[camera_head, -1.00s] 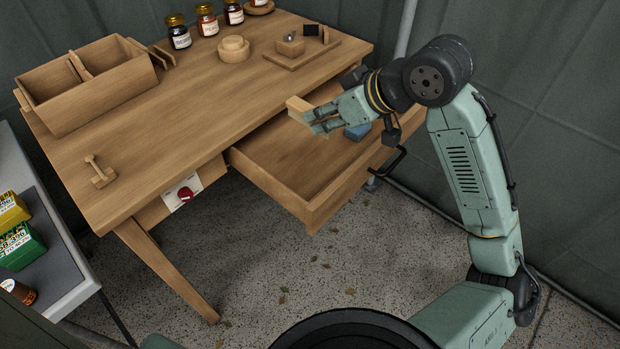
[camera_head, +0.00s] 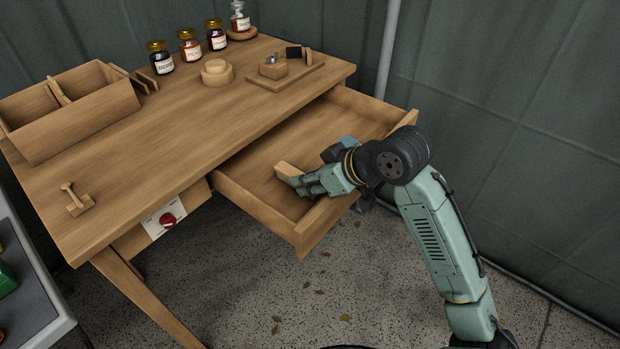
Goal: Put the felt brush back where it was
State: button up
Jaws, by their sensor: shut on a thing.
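My gripper (camera_head: 297,181) is inside the open drawer (camera_head: 238,200) of the wooden desk. It is shut on a small pale wooden block, which I take to be the felt brush (camera_head: 286,170). The block sticks out past the fingertips to the left, low over the drawer floor. I cannot tell whether it touches the floor. Its far side and any felt are hidden. A blue thing (camera_head: 348,141) shows in the drawer, partly hidden behind my gripper.
On the desktop (camera_head: 150,130) stand a divided wooden box (camera_head: 80,120), several jars, a round wooden piece (camera_head: 216,74), a small board with items (camera_head: 290,78) and a small wooden stand (camera_head: 77,203). The drawer's left part is clear.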

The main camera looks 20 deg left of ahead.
jog(key=shift+f, duration=0.15)
jog(key=o, duration=1)
jog(key=shift+o, duration=0.2)
jog(key=shift+r, duration=0.4)
jog(key=v, duration=1.1)
jog(key=shift+d+r, duration=0.15)
jog(key=shift+d, duration=0.2)
jog(key=shift+a, duration=0.1)
